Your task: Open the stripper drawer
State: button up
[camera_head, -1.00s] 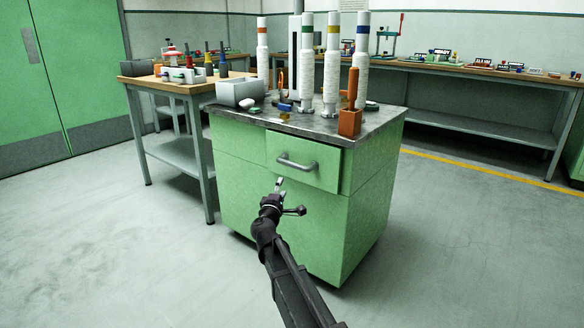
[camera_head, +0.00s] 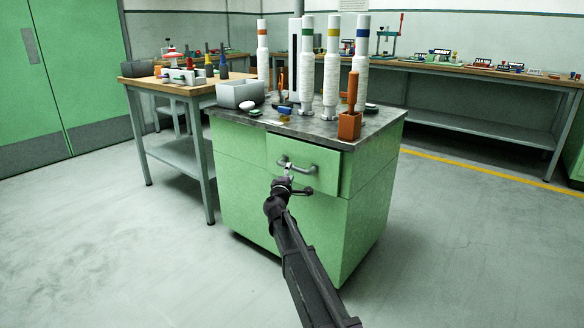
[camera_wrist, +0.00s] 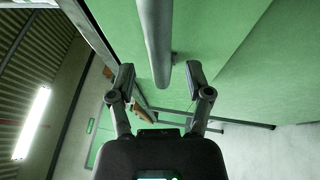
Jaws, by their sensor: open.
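The drawer (camera_head: 325,172) is a green front at the upper right of the green cabinet (camera_head: 290,225), with a grey bar handle (camera_head: 300,168) across it. Its front stands slightly proud of the cabinet face. My gripper (camera_head: 288,173) is at the left part of the handle and hides a little of it. In the wrist view, my gripper (camera_wrist: 162,84) is open, with one finger on each side of the handle (camera_wrist: 155,40). Gaps show between the bar and both fingers. The green drawer front also fills the area behind the bar in the wrist view (camera_wrist: 215,35).
The cabinet's dark top (camera_head: 290,126) carries tall white spools (camera_head: 332,75), an orange holder (camera_head: 349,125) and a grey bin (camera_head: 240,93). A wooden-topped table (camera_head: 175,88) stands close at the left. The floor (camera_head: 440,240) in front and right is clear.

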aim_at(292, 168)
jog(key=shift+x, duration=1.55)
grip_shut()
